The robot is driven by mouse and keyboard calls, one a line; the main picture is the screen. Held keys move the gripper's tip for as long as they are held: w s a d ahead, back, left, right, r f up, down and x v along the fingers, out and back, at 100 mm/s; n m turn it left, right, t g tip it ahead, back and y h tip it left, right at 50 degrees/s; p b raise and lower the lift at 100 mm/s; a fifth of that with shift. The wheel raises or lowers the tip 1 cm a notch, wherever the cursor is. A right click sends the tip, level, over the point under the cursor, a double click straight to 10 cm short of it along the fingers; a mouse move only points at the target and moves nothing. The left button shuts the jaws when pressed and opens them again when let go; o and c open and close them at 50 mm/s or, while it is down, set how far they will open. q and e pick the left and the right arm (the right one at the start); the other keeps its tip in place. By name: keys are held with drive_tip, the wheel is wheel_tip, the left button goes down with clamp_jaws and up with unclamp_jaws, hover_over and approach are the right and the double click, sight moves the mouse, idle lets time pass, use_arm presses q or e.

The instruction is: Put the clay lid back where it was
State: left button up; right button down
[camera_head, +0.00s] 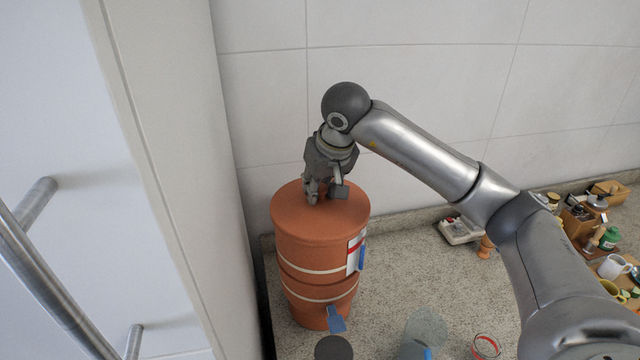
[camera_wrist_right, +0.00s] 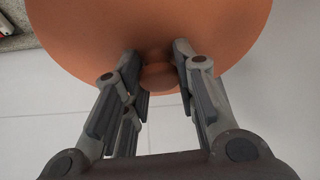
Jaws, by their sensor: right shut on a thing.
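The clay lid (camera_head: 290,208) is a round terracotta disc at the top of a terracotta water filter (camera_head: 305,260) with pale bands, in the head view. The lid looks level and lined up with the filter's top; whether it rests fully on the rim I cannot tell. My right gripper (camera_head: 325,195) points down at the lid's middle. In the right wrist view the lid (camera_wrist_right: 90,35) fills the top of the picture, and the gripper's fingers (camera_wrist_right: 160,75) are shut on its small round knob. My left gripper is not in view.
A tall white fridge or cabinet door (camera_head: 150,150) stands close at the left. A tiled wall is behind. On the speckled counter (camera_head: 400,270) are a clear glass vessel (camera_head: 425,328), a dark round top (camera_head: 333,348), a red-rimmed item (camera_head: 486,346), and cups and jars at right.

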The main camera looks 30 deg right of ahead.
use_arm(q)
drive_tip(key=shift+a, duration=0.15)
use_arm(e)
drive_tip(key=c, duration=1.6)
unclamp_jaws()
drive_tip(key=shift+f, duration=0.1)
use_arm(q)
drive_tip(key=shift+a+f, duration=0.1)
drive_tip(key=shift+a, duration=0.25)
use_arm(e)
drive_tip(key=o, duration=0.4)
drive_tip(key=shift+o, duration=0.2)
use_arm(q)
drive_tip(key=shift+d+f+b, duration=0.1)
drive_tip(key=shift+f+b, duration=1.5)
drive_tip(key=shift+b, duration=0.15)
use_arm(e)
drive_tip(key=v, duration=1.2)
